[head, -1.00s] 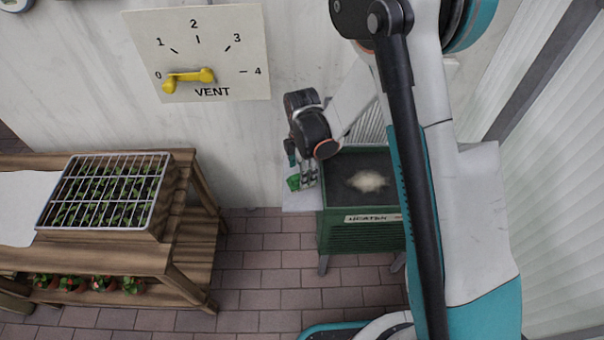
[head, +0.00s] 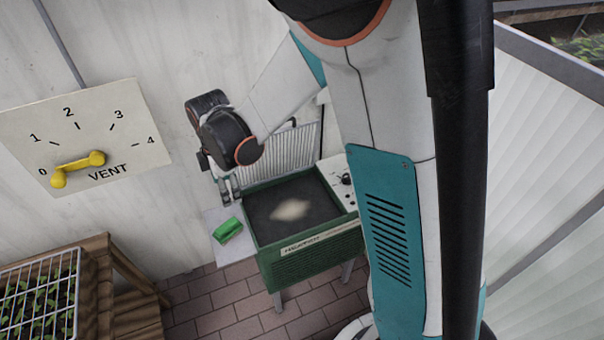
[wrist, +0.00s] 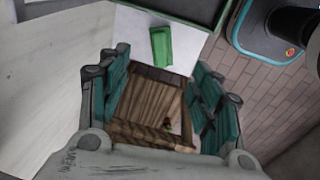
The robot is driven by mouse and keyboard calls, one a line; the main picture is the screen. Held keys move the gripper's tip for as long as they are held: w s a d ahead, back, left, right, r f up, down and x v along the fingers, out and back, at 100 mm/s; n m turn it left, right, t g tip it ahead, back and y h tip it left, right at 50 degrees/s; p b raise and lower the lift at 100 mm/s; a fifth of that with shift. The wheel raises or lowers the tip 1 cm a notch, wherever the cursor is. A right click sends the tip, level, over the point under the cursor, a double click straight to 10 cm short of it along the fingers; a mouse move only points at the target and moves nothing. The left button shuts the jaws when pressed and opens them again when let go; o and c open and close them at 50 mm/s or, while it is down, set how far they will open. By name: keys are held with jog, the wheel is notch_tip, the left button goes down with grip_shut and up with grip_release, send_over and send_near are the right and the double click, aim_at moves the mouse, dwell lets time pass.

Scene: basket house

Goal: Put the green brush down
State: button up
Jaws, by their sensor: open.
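The green brush (head: 227,230) lies on the pale side shelf (head: 238,249) at the left of the green heater (head: 310,253). It also shows in the wrist view (wrist: 161,46), flat on the white shelf, beyond my fingertips. My gripper (head: 229,193) is just above and behind the brush in the head view, apart from it. In the wrist view its two teal-padded fingers (wrist: 163,95) are spread wide with nothing between them.
The heater's dark top tray holds a pale patch (head: 291,210). A vent dial (head: 88,140) with a yellow handle is on the wall at left. A wooden bench (head: 118,290) with a wire-covered seedling tray (head: 40,305) stands at lower left. Brick floor lies between.

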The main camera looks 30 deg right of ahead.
jog(key=s+d+r+m+t, duration=0.3)
jog(key=s+d+r+m, duration=0.3)
jog(key=s+r+m, duration=0.2)
jog(key=s+d+r+m+t, duration=0.3)
jog(key=s+d+r+m, duration=0.4)
jog(key=s+r+m, duration=0.2)
jog(key=shift+s+m, duration=0.6)
jog(key=shift+s, duration=0.65)
